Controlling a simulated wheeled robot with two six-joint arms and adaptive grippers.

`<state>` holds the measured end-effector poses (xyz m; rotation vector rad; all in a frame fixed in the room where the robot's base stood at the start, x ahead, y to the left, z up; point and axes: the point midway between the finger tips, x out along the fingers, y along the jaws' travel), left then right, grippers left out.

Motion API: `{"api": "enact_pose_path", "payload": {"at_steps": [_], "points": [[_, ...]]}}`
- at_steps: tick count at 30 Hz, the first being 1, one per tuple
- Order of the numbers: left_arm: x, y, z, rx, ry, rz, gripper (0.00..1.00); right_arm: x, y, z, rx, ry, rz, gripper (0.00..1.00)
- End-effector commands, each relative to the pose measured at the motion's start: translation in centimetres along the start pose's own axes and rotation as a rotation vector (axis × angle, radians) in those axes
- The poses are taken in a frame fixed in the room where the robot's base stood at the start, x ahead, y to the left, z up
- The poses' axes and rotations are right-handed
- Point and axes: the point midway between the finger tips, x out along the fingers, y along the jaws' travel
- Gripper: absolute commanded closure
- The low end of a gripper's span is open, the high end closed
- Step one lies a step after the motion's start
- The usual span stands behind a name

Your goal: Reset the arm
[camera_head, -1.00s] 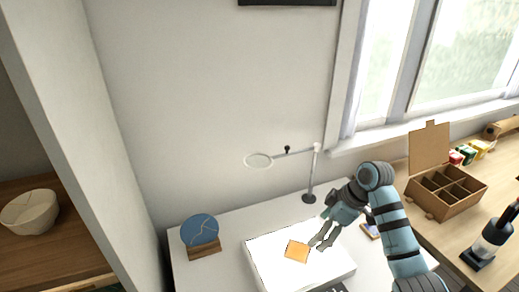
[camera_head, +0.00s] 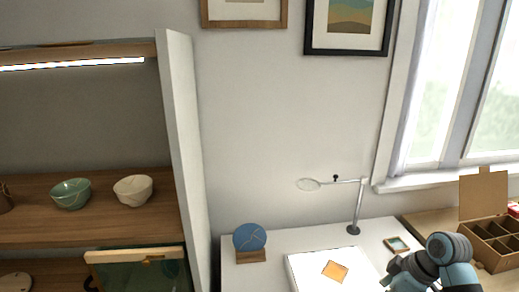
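My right arm (camera_head: 447,262) comes in at the lower right. Its gripper (camera_head: 390,281) is at the right edge of the white lit panel, partly cut off by the bottom of the picture, so its fingers cannot be made out well. An orange square piece (camera_head: 335,271) lies on the white panel (camera_head: 307,264), left of the gripper and apart from it. My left arm and gripper are not in the picture.
A magnifier lamp (camera_head: 355,205) stands behind the panel. A blue plate with seams (camera_head: 249,237) stands in a wooden holder at left. A compartment box (camera_head: 486,230) is at right. Shelves hold a green bowl (camera_head: 70,193) and a cream bowl (camera_head: 133,189).

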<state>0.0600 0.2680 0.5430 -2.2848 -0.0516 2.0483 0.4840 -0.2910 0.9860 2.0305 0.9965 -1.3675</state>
Motion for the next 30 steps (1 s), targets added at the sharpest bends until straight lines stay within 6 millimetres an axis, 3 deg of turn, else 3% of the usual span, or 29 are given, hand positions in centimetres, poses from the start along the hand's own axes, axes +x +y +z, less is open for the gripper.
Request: {"api": "enact_pose_path", "payload": {"at_steps": [8, 14, 22, 30], "points": [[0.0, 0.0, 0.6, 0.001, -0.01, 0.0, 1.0, 3.6, -2.8, 2.3, 0.077, -0.052, 0.029, 0.19], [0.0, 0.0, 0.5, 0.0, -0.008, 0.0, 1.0, 6.5, -6.1, 4.6, 0.161, -0.091, 0.069, 0.19], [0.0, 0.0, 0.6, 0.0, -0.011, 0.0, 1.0, 9.8, -13.6, 9.5, 0.362, -0.129, 0.167, 0.19], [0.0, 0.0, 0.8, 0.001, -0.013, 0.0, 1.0, 8.8, -21.0, 14.1, 0.603, -0.124, 0.287, 0.19]]}}
